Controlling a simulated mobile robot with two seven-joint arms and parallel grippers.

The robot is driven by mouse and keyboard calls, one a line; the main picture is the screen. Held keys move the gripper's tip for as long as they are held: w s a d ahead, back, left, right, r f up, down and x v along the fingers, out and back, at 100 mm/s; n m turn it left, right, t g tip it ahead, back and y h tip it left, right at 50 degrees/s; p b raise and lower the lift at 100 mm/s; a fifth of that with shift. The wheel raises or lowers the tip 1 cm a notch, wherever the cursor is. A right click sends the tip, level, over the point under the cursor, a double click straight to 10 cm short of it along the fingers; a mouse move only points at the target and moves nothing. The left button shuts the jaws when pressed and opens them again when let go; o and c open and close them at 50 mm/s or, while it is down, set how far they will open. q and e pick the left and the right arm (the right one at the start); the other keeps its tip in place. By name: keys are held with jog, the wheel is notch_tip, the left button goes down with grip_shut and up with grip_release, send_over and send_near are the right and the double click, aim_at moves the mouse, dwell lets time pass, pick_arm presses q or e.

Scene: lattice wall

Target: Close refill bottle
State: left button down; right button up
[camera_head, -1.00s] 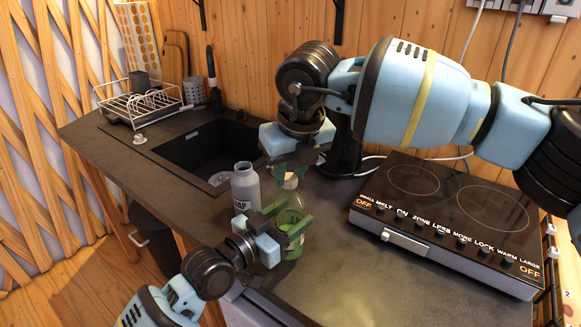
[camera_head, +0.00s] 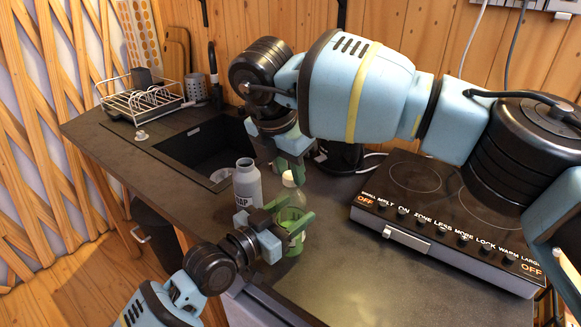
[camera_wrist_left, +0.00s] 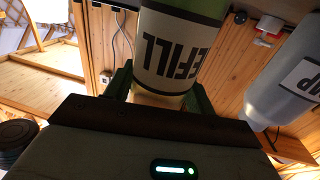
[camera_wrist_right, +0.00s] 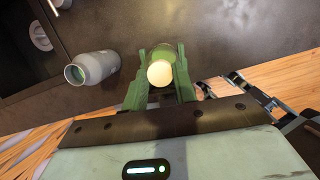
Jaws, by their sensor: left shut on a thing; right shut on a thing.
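The refill bottle (camera_head: 292,240), green and see-through with a label, stands upright on the counter. Its label and green body fill the top of the left wrist view (camera_wrist_left: 178,50). My left gripper (camera_head: 291,217) is shut around the bottle's body. A cream cap (camera_head: 289,179) shows at the bottle's top, and also between the fingers in the right wrist view (camera_wrist_right: 160,73). My right gripper (camera_head: 295,168) comes from above and is shut on the cap. The cap appears in line with the bottle's neck; I cannot tell how tightly it sits.
A grey soap bottle (camera_head: 247,187) with an open mouth stands close left of the refill bottle. The sink (camera_head: 205,150) and dish rack (camera_head: 140,102) lie behind left. The hob (camera_head: 445,215) is on the right. The front counter (camera_head: 370,285) is clear.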

jog(key=m, duration=0.3)
jog(key=m+g, duration=0.1)
jog(key=m, duration=0.2)
jog(key=shift+w+a+g+h, duration=0.1)
jog(key=shift+w+g+h, duration=0.05)
jog(key=shift+g+h, duration=0.2)
jog(key=m, duration=0.3)
jog(key=m+g, duration=0.1)
jog(key=m, duration=0.2)
jog(key=shift+w+g, duration=0.1)
jog(key=shift+g, duration=0.15)
jog(key=o, duration=0.9)
